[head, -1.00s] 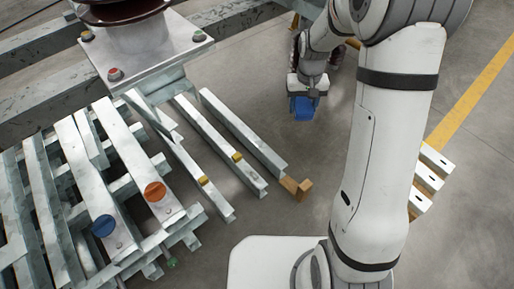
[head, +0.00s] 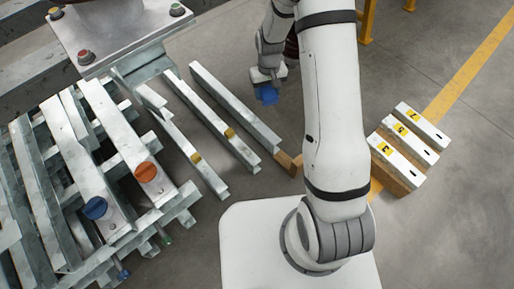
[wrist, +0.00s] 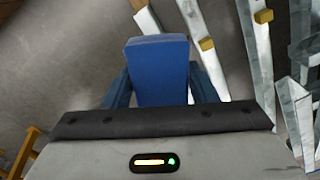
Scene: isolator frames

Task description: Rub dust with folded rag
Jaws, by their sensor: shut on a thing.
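My gripper (head: 266,84) hangs over the open floor at the top middle of the head view. It is shut on the folded rag (wrist: 158,68), a blue, flat, block-like piece standing out between the two dark blue fingers in the wrist view. The rag also shows as a small blue patch (head: 266,96) below the gripper in the head view. The rag appears clear of the steel beams. I cannot make out any dust patch in either view.
Loose steel beams (head: 222,120) with yellow tags lie left of the gripper, beside a stacked steel frame (head: 95,165). A pedestal plate (head: 120,35) stands at upper left. White-topped blocks with yellow labels (head: 405,145) lie at right.

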